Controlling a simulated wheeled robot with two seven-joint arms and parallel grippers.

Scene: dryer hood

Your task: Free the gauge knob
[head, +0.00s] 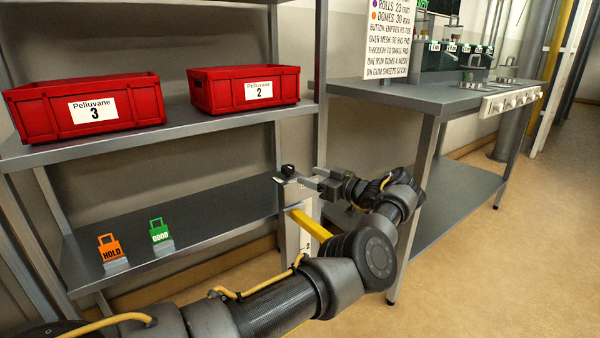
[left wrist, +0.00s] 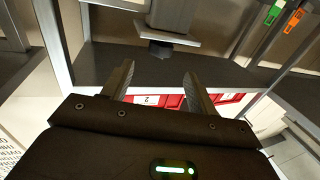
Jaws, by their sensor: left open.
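The gauge is a light grey upright post (head: 292,235) in front of the lower shelf, with a yellow bar (head: 310,224) jutting out towards me. Its small dark knob (head: 288,171) sits on top. In the left wrist view, which is upside down, the knob (left wrist: 160,50) shows beyond my fingertips, against a pale plate. My left gripper (head: 312,182) is just right of the knob, at about its height. Its two fingers (left wrist: 158,82) are apart with nothing between them, and the knob lies ahead of the gap. My right gripper is not in view.
Red bins labelled Pelluvane 3 (head: 85,106) and 2 (head: 245,88) stand on the shelf above. An orange HOLD tag (head: 110,249) and a green GOOD tag (head: 160,234) stand on the lower shelf. A grey bench (head: 440,97) is to the right. Floor is clear at the right.

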